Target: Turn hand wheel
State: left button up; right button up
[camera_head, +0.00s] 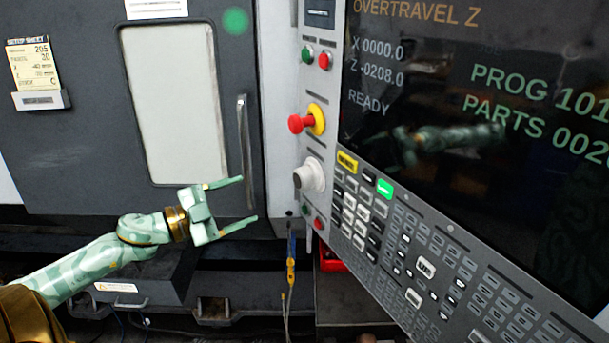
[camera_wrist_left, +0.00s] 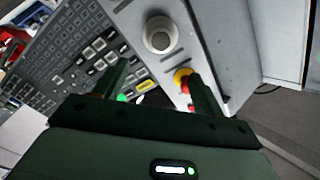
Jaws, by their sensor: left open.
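The hand wheel is a white round knob (camera_head: 309,176) on the narrow strip at the left of the control panel, below the red emergency button. It also shows in the left wrist view as a pale knob (camera_wrist_left: 160,36), ahead of and roughly between the two fingers. My left gripper (camera_head: 240,202) is open and empty, left of the wheel and apart from it, in front of the machine door's lower right corner. In the wrist view its fingers (camera_wrist_left: 156,86) point toward the panel. My right gripper does not show.
A red emergency button (camera_head: 298,124) on a yellow base sits just above the wheel. Small green and red buttons (camera_head: 312,217) lie just below it. The keypad (camera_head: 358,207) adjoins on the right. The door handle (camera_head: 244,150) stands behind the gripper, and a screen (camera_head: 480,100) reads OVERTRAVEL Z.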

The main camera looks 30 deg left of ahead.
aim_at(297, 180)
pick_arm(q)
jog(key=p+x, duration=0.1)
jog(key=x, duration=0.9)
jog(key=shift+a+r+p, duration=0.15)
jog(key=shift+p, duration=0.15)
jog(key=p+x, duration=0.1)
jog(key=x, duration=0.4)
jog(key=shift+w, duration=0.1)
jog(key=shift+w+d, duration=0.3)
jog(key=shift+w, duration=0.1)
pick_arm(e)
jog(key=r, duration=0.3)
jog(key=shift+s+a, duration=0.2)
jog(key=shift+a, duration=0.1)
pick_arm(q)
jog(key=shift+c, duration=0.3)
jog(key=c, duration=0.6)
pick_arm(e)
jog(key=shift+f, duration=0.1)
